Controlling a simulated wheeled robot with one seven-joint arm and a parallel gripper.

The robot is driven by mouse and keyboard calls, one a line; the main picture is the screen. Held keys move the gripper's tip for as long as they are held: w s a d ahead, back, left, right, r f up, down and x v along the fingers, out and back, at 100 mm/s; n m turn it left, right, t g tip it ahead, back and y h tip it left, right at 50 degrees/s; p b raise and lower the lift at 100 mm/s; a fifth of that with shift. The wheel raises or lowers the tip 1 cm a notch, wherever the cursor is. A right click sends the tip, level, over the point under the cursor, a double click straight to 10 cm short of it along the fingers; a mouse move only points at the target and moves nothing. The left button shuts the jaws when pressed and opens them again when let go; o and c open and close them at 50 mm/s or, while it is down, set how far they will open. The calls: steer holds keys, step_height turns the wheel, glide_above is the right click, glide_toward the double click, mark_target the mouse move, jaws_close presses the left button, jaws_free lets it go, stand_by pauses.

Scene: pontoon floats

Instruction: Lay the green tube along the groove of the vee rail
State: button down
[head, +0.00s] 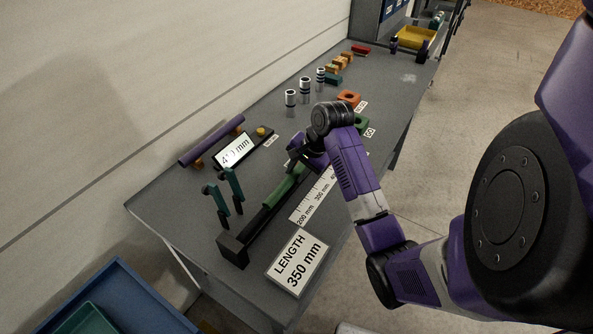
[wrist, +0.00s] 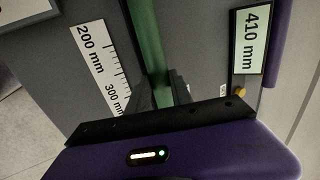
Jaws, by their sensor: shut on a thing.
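The green tube (head: 286,188) is a long straight bar, and it also runs down the wrist view (wrist: 147,40). The black vee rail (head: 253,226) lies on the table, with a block at its near end. The tube lines up with the rail and covers its farther part in the head view; I cannot tell whether it rests in the groove or is just above it. My gripper (head: 299,160) is shut on the tube toward its far end, with both fingers (wrist: 161,94) beside it in the wrist view. My arm hides the rail's far end.
A ruler (head: 316,196) and a "LENGTH 350 mm" sign (head: 298,263) lie right of the rail. Two teal uprights (head: 222,206), a "410 mm" display (head: 234,151) and a purple tube (head: 211,141) are to the left. Silver cylinders (head: 304,90) stand farther back.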

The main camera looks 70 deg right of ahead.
steer(key=shift+f, duration=0.25)
steer(key=c, duration=1.1)
jaws_free()
steer(key=shift+o, duration=0.2)
steer(key=v, duration=0.7)
steer(key=shift+r+b, duration=0.4)
steer(key=shift+s, duration=0.15)
